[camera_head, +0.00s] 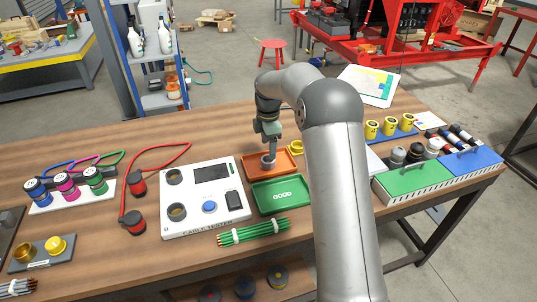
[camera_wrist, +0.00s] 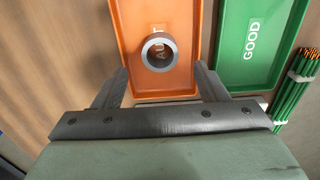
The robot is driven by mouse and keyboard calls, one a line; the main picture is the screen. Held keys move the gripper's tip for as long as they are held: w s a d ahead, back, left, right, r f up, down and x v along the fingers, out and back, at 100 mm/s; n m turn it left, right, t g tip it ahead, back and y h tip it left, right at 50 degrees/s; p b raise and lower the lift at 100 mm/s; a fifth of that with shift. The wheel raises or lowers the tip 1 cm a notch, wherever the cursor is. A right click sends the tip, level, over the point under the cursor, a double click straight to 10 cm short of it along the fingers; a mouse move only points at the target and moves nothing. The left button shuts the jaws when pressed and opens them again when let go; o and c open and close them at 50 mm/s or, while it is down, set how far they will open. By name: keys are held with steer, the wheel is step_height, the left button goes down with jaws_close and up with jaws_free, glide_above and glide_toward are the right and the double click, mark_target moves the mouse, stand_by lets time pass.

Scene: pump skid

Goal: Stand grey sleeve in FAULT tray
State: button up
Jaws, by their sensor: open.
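The grey sleeve (camera_wrist: 158,51) stands upright in the orange FAULT tray (camera_wrist: 180,85), over part of the tray's lettering. In the wrist view its open round top faces the camera. My gripper (camera_wrist: 161,84) is open, with one finger on each side and the sleeve a little ahead between them; neither finger appears to touch it. In the head view the grey sleeve (camera_head: 267,163) shows just below my gripper (camera_head: 269,150) over the orange tray (camera_head: 286,164). The finger tips are small there and hard to make out.
The green GOOD tray (camera_head: 280,195) lies beside the orange tray. A white cable tester (camera_head: 203,198) stands left of both. A green cable bundle (camera_head: 252,232) lies in front, and a yellow ring (camera_head: 296,147) lies behind at the right. Green and blue cases stand farther right.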

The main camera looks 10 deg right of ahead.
step_height(320, 180, up, 7)
steer(key=s+a+r+m, duration=0.25)
steer(key=s+m, duration=0.25)
steer(key=s, duration=0.5)
steer(key=s+f+m, duration=0.2)
steer(key=s+m, duration=0.4)
steer(key=s, duration=0.9)
steer(key=s+f+m, duration=0.2)
steer(key=s+m, duration=0.5)
steer(key=s, duration=0.8)
steer(key=shift+d+f+m, duration=0.15)
steer(key=shift+d+m, duration=0.05)
steer(key=shift+m, duration=0.1)
